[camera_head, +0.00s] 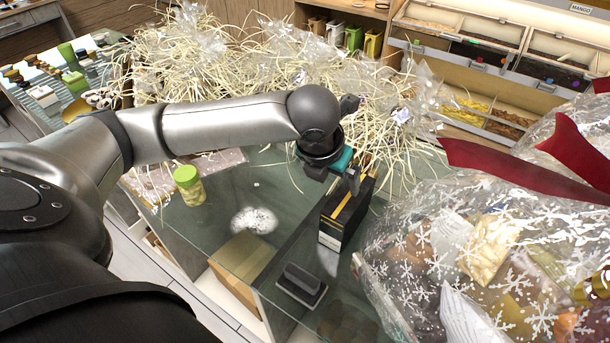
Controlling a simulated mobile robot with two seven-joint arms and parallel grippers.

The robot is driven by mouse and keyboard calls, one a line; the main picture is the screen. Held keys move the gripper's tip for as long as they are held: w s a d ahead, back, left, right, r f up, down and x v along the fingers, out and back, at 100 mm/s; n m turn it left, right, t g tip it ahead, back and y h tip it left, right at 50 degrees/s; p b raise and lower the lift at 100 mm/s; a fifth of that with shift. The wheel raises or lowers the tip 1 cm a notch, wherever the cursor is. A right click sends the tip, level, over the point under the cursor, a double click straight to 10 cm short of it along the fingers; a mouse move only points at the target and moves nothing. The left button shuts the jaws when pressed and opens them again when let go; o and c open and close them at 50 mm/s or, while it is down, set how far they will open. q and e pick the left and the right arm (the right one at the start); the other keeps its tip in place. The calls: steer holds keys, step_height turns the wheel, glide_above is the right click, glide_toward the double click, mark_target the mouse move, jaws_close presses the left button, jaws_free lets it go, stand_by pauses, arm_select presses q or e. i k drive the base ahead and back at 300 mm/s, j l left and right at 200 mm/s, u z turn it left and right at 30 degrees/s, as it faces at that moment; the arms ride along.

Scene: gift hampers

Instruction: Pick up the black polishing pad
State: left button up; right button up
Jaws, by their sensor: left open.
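A small black block on a dark flat base, which looks like the black polishing pad (302,280), is at the lower middle of the glass counter. My left arm reaches in from the left, and its open left gripper (350,182) points down at the top end of a black box with a gold stripe (345,215). The gripper is farther back than the pad and apart from it. Whether a fingertip touches the box, I cannot tell. Nothing shows held. My right gripper is out of view.
A jar with a green lid (189,185) stands on the glass counter (225,218) to the left. A white powdery patch (254,220) lies between jar and box. Straw-like shreds (260,60) heap behind. A clear snowflake-wrapped hamper (480,260) with red ribbon fills the right.

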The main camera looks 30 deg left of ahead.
mark_target(307, 288)
steer(key=u, duration=1.15)
